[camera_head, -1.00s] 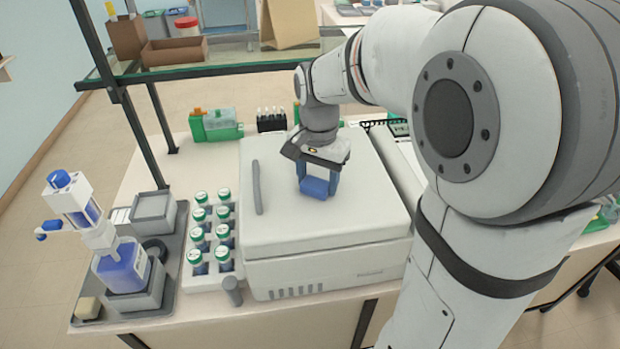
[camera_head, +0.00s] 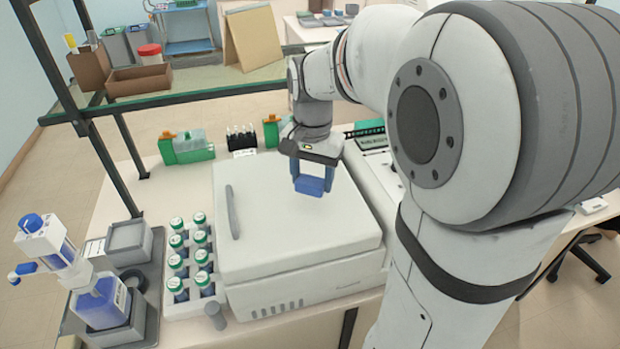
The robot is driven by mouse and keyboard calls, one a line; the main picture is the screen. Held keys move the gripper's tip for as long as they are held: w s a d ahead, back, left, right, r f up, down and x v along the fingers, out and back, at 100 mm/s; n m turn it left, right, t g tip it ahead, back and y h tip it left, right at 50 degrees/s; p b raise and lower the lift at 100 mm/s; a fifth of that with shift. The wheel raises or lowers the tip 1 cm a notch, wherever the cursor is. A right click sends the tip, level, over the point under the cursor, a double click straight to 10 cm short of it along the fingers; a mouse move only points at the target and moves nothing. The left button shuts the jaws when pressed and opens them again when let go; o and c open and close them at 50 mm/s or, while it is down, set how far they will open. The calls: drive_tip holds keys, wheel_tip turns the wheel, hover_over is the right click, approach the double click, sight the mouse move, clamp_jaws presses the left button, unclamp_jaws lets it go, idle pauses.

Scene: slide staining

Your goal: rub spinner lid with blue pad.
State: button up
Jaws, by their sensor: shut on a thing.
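The spinner is a white boxy machine with a flat, pale lid (camera_head: 265,240) and a grey handle bar (camera_head: 232,212) along the lid's left side. My gripper (camera_head: 311,178) is over the back right part of the lid, pointing down. It is shut on the blue pad (camera_head: 310,186), a small blue block held between its fingers. The pad is at or just above the lid surface; I cannot tell whether it touches.
A rack of green-capped bottles (camera_head: 191,262) stands left of the spinner. A tray with a blue-liquid dispenser (camera_head: 100,300) is further left. Green holders (camera_head: 187,147) and a black rack (camera_head: 241,141) are behind. A shelf frame (camera_head: 190,100) crosses the back.

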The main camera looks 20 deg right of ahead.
drive_tip(key=shift+r+p, duration=0.8)
drive_tip(key=shift+r, duration=0.65)
